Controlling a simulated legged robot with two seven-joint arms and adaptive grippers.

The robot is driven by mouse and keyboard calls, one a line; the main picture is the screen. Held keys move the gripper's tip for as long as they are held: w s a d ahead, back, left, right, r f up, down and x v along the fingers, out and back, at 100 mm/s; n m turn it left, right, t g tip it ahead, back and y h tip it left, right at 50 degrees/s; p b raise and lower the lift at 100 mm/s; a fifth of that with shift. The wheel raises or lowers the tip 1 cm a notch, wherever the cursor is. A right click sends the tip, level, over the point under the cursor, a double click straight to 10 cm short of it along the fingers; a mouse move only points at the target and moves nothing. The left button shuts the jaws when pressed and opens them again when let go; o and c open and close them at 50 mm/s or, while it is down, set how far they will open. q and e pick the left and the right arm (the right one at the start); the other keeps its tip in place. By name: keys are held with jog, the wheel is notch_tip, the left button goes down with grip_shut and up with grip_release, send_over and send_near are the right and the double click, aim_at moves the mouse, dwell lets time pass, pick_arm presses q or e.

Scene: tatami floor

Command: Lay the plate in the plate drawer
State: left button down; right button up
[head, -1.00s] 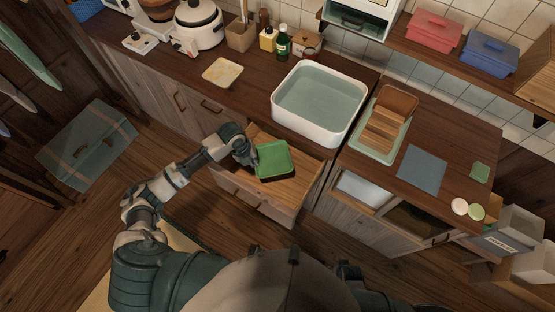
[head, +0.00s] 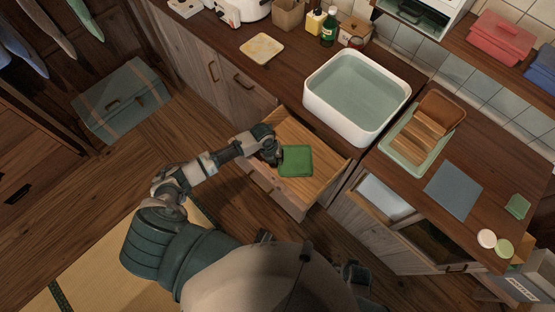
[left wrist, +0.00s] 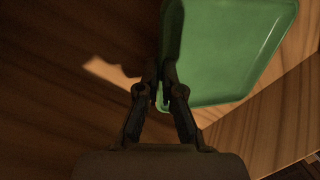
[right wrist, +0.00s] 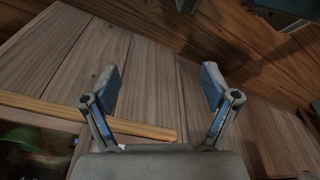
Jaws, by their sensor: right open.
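The green square plate (head: 296,161) is over the floor of the open wooden drawer (head: 325,165) under the counter; I cannot tell whether it touches the bottom. My left gripper (head: 274,156) is at the plate's left edge. In the left wrist view its fingers (left wrist: 163,82) are nearly together, with the rim of the plate (left wrist: 225,50) between them. My right gripper (right wrist: 160,85) is open and empty, in front of wooden cabinet boards.
A white basin of water (head: 358,95) stands on the counter behind the drawer. A rack with a brown wooden piece (head: 428,125), a grey mat (head: 453,190) and small round items (head: 487,239) lie to the right. A grey-green chest (head: 122,98) sits on the floor at left.

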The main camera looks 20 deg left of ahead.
pick_arm(q)
jog(key=c, duration=1.7)
grip_release()
jog(key=shift+a+f, duration=0.15)
jog(key=shift+a, duration=0.1)
jog(key=o, duration=0.4)
jog(key=shift+a, duration=0.2)
jog(key=shift+a+f, duration=0.1)
jog(key=shift+a, duration=0.1)
jog(key=shift+d, duration=0.15)
jog(key=v, duration=0.3)
jog(key=p+v, duration=0.1)
jog(key=v, duration=0.1)
jog(key=shift+w+d, duration=0.1)
jog(key=shift+d, duration=0.25)
jog(key=p+v, duration=0.1)
jog(key=v, duration=0.6)
jog(key=shift+a, duration=0.25)
pick_arm(e)
jog(key=s+f, duration=0.2)
jog(key=f, duration=0.2)
jog(key=shift+s+a+f, duration=0.2)
jog(key=shift+s+f, duration=0.2)
pick_arm(q)
jog(key=shift+d+r, duration=0.15)
jog(key=shift+r, duration=0.1)
pick_arm(e)
jog(key=shift+d, duration=0.15)
